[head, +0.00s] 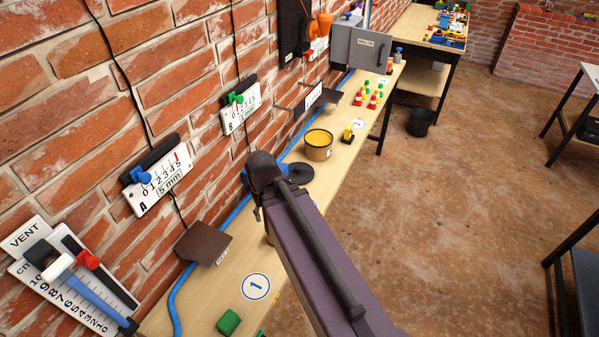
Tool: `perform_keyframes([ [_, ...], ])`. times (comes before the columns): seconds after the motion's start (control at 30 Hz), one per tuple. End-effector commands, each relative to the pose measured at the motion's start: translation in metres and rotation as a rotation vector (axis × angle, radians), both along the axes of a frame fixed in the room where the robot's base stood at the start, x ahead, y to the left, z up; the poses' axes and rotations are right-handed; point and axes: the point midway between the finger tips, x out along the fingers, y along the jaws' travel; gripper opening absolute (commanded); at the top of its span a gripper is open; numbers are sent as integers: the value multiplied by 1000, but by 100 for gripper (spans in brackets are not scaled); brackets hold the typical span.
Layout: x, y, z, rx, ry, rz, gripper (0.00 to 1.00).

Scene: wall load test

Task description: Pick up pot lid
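A dark round disc (302,175), which looks like the pot lid, lies on the wooden bench along the wall. Its left side is close to or partly behind my arm in the picture. A pot (318,151) with a dark rim and yellow contents stands uncovered just beyond it. My arm reaches up from the bottom of the picture and its dark joint overlaps the bench left of the disc. My gripper's fingers are hidden behind the arm, so I cannot see their state.
A blue hose (237,213) runs along the bench against the brick wall. A yellow toy (348,133) and several small red and green pieces (369,95) stand beyond the pot. A green block (228,322) lies at the near end. Brown shelves (203,243) jut from the wall.

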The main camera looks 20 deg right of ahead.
Motion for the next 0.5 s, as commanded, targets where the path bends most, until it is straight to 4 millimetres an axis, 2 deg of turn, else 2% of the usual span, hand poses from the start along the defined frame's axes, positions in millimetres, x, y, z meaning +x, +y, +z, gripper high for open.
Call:
perform_keyframes([
  [0.1, 0, 0, 0, 0, 0, 0, 57],
  [0.2, 1, -1, 0, 0, -1, -1, 81],
  [0.37, 15, -8, -1, 4, -20, -6, 81],
  [0.5, 43, -23, -4, 11, -61, -19, 81],
])
